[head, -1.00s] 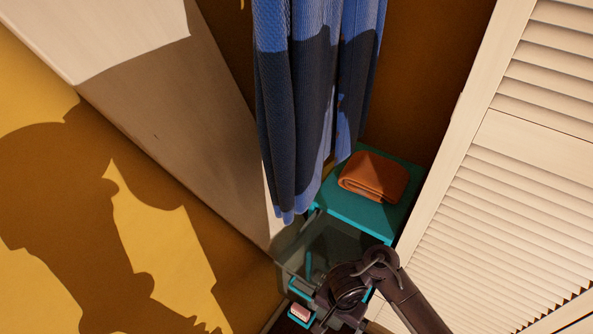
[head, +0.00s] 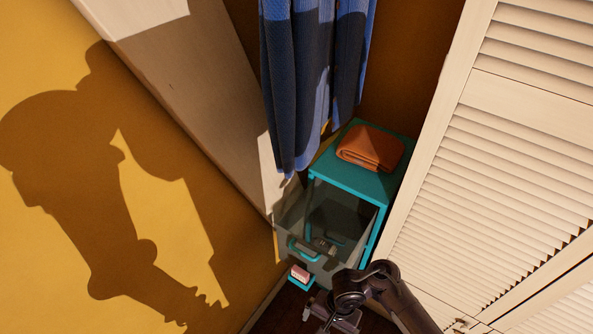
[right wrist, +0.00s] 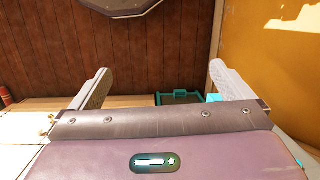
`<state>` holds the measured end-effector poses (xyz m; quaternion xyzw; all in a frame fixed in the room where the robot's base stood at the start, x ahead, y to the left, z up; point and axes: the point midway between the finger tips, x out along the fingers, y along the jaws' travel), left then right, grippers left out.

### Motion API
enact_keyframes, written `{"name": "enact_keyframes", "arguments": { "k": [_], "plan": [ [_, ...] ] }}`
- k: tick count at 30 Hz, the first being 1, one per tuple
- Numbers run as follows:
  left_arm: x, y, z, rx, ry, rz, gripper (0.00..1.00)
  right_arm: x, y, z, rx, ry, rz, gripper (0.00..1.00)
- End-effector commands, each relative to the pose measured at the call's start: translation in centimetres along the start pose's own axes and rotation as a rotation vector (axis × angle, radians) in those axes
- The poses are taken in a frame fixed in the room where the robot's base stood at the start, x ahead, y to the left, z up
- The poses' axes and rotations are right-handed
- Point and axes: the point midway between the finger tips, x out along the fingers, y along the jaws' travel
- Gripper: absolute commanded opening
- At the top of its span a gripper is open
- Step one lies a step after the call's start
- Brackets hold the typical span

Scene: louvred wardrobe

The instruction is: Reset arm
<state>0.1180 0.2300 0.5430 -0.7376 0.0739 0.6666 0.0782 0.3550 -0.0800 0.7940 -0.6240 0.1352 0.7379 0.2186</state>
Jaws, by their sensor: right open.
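My right arm comes in from the bottom of the head view, and its gripper (head: 320,308) sits below and in front of the open drawer, apart from it. In the right wrist view the two fingers of my right gripper (right wrist: 163,88) stand wide apart with nothing between them. The teal cabinet (head: 345,180) has its see-through grey drawer (head: 345,265) pulled out, and a small grey object (head: 322,246) lies inside. My left gripper is not in view.
A folded orange cloth (head: 370,148) lies on the cabinet. Blue garments (head: 310,80) hang above it. A louvred door (head: 480,180) stands to the right, and a pale panel (head: 190,90) to the left. A small pink-and-white item (head: 300,271) sits below the drawer handle.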

Motion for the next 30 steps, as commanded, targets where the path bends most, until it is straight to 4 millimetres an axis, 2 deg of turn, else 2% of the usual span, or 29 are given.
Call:
{"name": "enact_keyframes", "arguments": {
  "k": [1,5,7,11,14,16,18,21,25,27,30],
  "plan": [
    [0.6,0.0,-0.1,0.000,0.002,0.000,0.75,1.7,0.3,0.4,-0.010,-0.028,-0.012,1.00],
    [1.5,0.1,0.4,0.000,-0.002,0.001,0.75,5.5,0.8,1.1,-0.047,-0.080,-0.067,1.00],
    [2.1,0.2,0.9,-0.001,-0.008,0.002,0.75,8.1,1.3,1.6,-0.073,-0.100,-0.105,1.00],
    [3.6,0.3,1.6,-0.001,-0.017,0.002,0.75,14.7,3.6,2.2,-0.140,-0.096,-0.183,1.00],
    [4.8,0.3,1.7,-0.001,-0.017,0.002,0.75,19.9,6.7,2.7,-0.213,-0.041,-0.215,1.00],
    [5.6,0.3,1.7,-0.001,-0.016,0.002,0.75,23.4,9.5,3.1,-0.276,0.016,-0.209,1.00],
    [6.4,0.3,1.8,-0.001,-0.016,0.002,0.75,26.6,13.0,3.8,-0.349,0.078,-0.175,1.00],
    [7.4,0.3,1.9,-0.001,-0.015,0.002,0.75,30.2,18.2,5.0,-0.467,0.154,-0.093,1.00],
    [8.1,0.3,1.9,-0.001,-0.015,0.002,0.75,32.8,23.8,6.7,-0.609,0.213,0.025,1.00],
    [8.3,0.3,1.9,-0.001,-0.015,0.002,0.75,33.4,25.7,7.3,-0.665,0.228,0.071,1.00],
    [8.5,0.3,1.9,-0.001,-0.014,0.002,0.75,33.7,27.3,7.9,-0.712,0.237,0.112,1.00]
  ]
}}
